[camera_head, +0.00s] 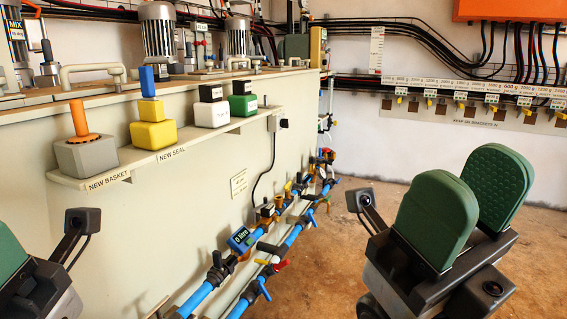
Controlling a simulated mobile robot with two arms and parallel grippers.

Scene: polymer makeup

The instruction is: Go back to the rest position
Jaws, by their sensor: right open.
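My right gripper (466,206) is at the lower right of the head view. Its two green padded fingers stand apart with nothing between them. My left gripper (14,262) shows only in part at the lower left edge; one green finger and its side camera are visible, and the rest is cut off by the frame. Neither gripper touches anything that I can see.
A beige machine cabinet (200,185) fills the left, with a shelf (125,168) holding a grey block (86,153), a yellow block (153,133), a white block (211,113) and a green block (243,104). Blue pipes (290,240) with valves run along its base. Floor between pipes and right gripper is clear.

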